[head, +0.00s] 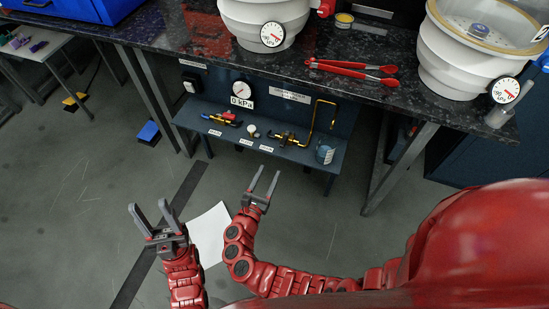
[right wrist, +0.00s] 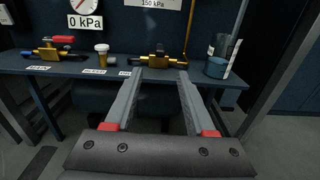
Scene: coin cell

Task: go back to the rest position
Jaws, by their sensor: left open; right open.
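My left gripper (head: 151,217) is open and empty at the lower left of the head view, above the grey floor. My right gripper (head: 265,180) is open and empty in front of the low shelf. In the right wrist view its two fingers (right wrist: 160,92) point toward the shelf edge with nothing between them. Neither gripper touches anything that I can see.
A low dark shelf (head: 195,122) holds valves and a jar (head: 325,150). A dark speckled bench (head: 160,29) above it carries white vessels (head: 265,15) and red tongs (head: 350,70). A white sheet (head: 208,232) lies below my grippers. Open floor surrounds them.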

